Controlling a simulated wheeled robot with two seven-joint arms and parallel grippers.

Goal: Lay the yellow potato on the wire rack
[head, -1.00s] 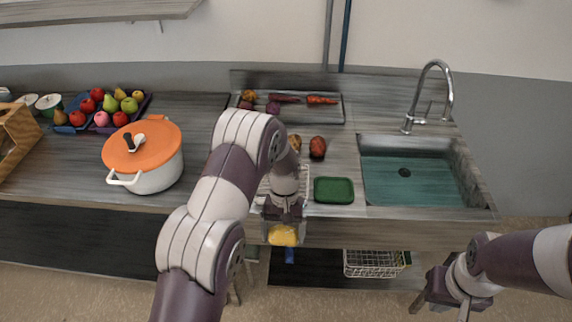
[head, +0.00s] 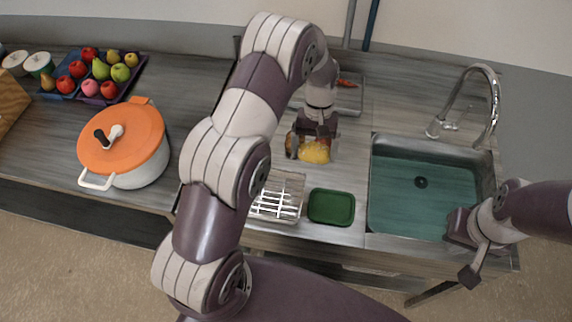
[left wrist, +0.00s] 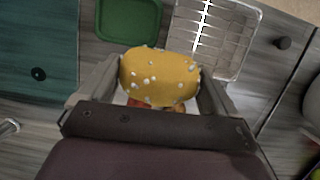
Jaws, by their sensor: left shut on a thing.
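The yellow potato (head: 316,152) is held between the fingers of my left gripper (head: 313,142), which is shut on it. In the left wrist view the potato (left wrist: 160,76) has pale specks and spans the gap between the fingers. The wire rack (head: 279,196) lies near the counter's front edge, on the near side of the potato, partly hidden by my left arm. It also shows in the left wrist view (left wrist: 215,38), apart from the potato and with nothing on its visible part. My right gripper (head: 466,252) is open and empty at the front right, by the sink.
A green tray (head: 331,207) lies right of the rack, then the sink (head: 420,190) with a tall tap (head: 494,100). A white pot with an orange lid (head: 122,143) and fruit trays (head: 127,85) stand at left. Brown-red produce is partly hidden around the left gripper.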

